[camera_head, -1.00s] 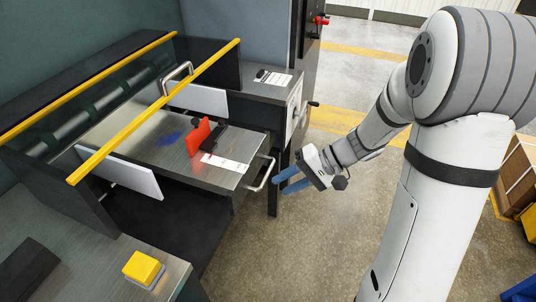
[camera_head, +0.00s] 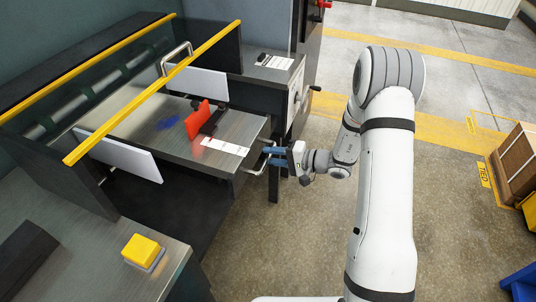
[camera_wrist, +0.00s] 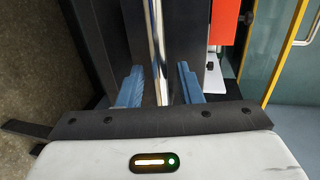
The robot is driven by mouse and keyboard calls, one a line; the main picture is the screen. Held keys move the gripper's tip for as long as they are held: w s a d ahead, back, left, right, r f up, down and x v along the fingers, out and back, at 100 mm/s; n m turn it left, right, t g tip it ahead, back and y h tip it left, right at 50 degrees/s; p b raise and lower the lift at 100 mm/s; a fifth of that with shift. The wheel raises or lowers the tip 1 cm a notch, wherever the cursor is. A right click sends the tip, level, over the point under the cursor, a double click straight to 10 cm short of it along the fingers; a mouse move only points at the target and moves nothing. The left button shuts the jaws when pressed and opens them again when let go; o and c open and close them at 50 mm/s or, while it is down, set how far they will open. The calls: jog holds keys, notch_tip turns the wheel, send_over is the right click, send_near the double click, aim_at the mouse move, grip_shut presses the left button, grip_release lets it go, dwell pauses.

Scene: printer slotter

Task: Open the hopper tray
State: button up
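The hopper tray (camera_head: 180,150) is a grey metal plate with a dark front, set in the machine. Its front carries a bright metal bar handle (camera_head: 255,172). My gripper (camera_head: 270,155), with blue fingers, is at this handle. In the wrist view the handle (camera_wrist: 157,45) runs between the two fingertips of my gripper (camera_wrist: 159,85), with a gap showing on each side. The fingers are apart and not closed on the bar. The fingers hide part of the handle in the head view.
A red block (camera_head: 197,120) and a white label (camera_head: 225,146) are on the tray. Yellow rails (camera_head: 150,92) cross above it. A yellow button (camera_head: 141,248) is on the nearer counter. A side cabinet with a crank (camera_head: 314,88) stands right of the tray. Floor in front is clear.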

jog(key=shift+x, duration=0.8)
jog(key=shift+c, duration=0.5)
grip_shut()
